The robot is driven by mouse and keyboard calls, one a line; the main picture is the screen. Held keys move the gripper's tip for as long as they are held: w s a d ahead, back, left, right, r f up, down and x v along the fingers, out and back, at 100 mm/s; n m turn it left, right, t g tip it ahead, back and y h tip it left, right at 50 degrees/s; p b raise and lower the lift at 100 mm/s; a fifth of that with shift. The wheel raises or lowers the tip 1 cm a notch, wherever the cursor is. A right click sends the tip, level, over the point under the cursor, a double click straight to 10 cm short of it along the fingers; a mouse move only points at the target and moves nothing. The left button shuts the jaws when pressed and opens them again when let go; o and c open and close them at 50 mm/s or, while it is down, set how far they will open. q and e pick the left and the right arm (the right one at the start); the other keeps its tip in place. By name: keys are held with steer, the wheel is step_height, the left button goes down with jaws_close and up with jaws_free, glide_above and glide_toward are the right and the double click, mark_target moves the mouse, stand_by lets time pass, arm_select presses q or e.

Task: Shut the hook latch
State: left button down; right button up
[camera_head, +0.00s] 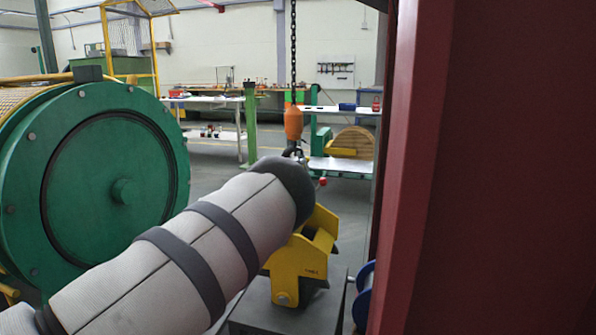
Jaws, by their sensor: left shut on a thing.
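A dark hook (291,150) hangs under an orange hook block (293,122) on a chain. Its lower part is hidden behind my left wrist, so I cannot see whether its latch is open or closed. My left arm reaches in from the lower left, and its dark wrist end is at the hook. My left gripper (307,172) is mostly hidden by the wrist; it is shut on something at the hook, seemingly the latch. A small red tip (322,182) shows just right of the wrist. My right gripper is not in view.
A yellow lifting bracket (297,262) stands below the hook on a grey surface (285,315). A large green drum (110,190) is at the left. A dark red column (420,170) blocks the right side. White workbenches (341,166) stand behind.

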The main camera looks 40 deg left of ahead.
arm_select(q)
steer(key=shift+f, duration=0.1)
steer(key=c, duration=1.6)
jaws_free()
steer(key=shift+o, duration=0.2)
steer(key=shift+s, duration=0.1)
steer(key=v, duration=0.7)
steer(key=shift+s, duration=0.2)
steer(key=shift+d, duration=0.1)
